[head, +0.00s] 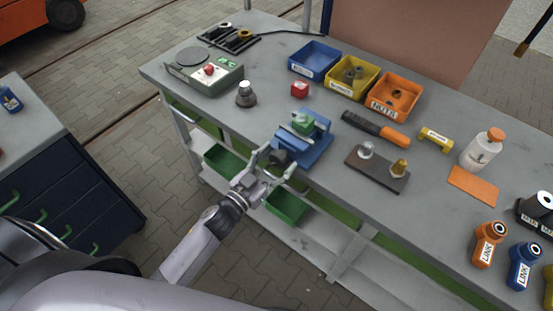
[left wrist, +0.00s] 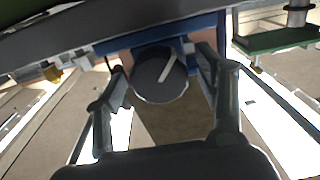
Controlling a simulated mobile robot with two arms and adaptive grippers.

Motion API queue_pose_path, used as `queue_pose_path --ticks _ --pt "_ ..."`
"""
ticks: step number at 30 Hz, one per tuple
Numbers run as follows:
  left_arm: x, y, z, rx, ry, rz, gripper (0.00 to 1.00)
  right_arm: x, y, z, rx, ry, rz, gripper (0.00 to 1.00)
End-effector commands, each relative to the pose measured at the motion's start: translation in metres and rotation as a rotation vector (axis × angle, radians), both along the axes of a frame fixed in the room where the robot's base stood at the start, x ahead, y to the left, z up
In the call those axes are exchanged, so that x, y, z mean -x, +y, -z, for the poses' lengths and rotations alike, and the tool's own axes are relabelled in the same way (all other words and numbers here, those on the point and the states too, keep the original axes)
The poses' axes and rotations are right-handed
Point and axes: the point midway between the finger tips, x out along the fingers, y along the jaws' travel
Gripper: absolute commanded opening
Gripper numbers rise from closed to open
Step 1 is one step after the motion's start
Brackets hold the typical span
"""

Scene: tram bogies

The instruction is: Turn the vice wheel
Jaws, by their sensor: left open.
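The blue vice (head: 318,147) stands at the front edge of the grey workbench, with a green block (head: 303,122) at its jaws. Its dark round wheel (head: 279,157) faces the front edge and is partly hidden by my gripper. In the left wrist view the wheel (left wrist: 158,80) shows as a dark disc with a pale stripe at its upper right. My left gripper (head: 274,162) is open, with one finger on each side of the wheel. In the left wrist view the fingers of the gripper (left wrist: 162,76) flank the disc; whether they touch it I cannot tell. My right gripper is not in view.
On the grey bench (head: 420,215), a tester box (head: 205,78) stands left. Blue (head: 313,61), yellow (head: 351,78) and orange (head: 393,97) bins stand behind the vice. An orange-handled tool (head: 380,131) and a dark plate (head: 377,170) lie right. Green trays (head: 288,206) sit below.

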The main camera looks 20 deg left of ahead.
Motion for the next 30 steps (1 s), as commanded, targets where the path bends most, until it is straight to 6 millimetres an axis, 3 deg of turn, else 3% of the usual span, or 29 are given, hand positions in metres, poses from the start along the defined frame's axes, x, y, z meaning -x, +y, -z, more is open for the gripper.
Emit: queue_pose_path --ticks 23,30 --pt "0.0003 0.0003 -0.0003 0.000 -0.001 0.000 0.16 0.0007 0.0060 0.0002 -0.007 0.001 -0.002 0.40" --pt "0.0003 0.0002 -0.0002 -0.018 -0.007 0.000 0.16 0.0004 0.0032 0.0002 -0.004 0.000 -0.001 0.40"
